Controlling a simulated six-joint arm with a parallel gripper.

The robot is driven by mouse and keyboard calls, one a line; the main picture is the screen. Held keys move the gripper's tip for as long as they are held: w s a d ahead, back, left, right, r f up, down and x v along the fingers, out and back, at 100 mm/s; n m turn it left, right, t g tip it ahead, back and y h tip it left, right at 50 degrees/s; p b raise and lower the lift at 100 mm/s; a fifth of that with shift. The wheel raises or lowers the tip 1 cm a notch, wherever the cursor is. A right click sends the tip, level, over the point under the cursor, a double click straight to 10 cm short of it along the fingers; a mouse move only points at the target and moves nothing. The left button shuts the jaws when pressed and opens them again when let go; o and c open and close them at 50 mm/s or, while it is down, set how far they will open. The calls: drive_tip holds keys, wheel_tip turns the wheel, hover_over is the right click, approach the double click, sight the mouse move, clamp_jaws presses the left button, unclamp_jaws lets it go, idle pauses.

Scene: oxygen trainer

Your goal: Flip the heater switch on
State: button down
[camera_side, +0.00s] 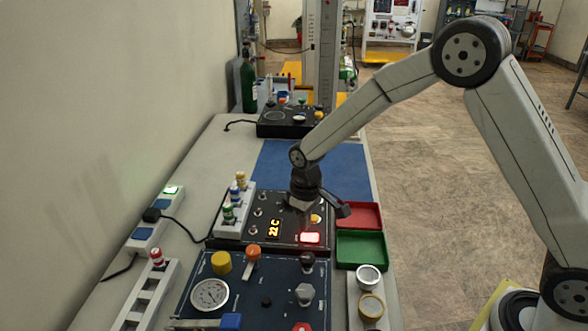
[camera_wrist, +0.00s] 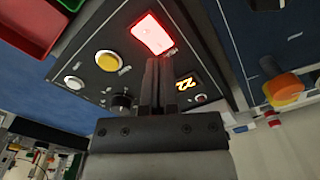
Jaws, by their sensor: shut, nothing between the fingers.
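The black control panel (camera_side: 285,228) lies on the table under my gripper. A rectangular switch (camera_side: 310,238) near its front edge glows bright red; its label is too small to read. It also shows lit in the wrist view (camera_wrist: 152,34). An orange display (camera_side: 274,229) beside it reads about 22 C, and it shows in the wrist view too (camera_wrist: 191,83). My gripper (camera_wrist: 154,62) is shut and empty, its fingertips pointing toward the red switch. I cannot tell whether they touch it. In the side view my gripper (camera_side: 306,210) is partly hidden against the panel.
A yellow round button (camera_wrist: 109,61) and a white one (camera_wrist: 74,83) sit on the panel near the fingers. A red tray (camera_side: 366,214) and a green tray (camera_side: 360,250) stand to the right. A blue panel with an orange knob (camera_side: 253,252) lies in front.

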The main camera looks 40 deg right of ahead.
sight(307, 236)
drive_tip(key=shift+r, duration=2.25)
drive_tip(key=shift+s, duration=0.1)
drive_tip(key=shift+s+d+r, duration=0.1)
drive_tip(key=shift+s+d, duration=0.05)
drive_tip(key=s+d+m+t, duration=0.1)
drive_tip(key=s+d, duration=0.2)
drive_tip(key=s, duration=0.5)
drive_tip(key=s+d+m+t, duration=0.1)
drive_tip(key=s+d+m, duration=0.1)
drive_tip(key=s, duration=0.7)
drive_tip(key=shift+s+d+r+t, duration=0.15)
drive_tip(key=shift+d+r+t, duration=0.15)
drive_tip(key=shift+d+r, duration=0.25)
drive_tip(key=shift+f, duration=0.1)
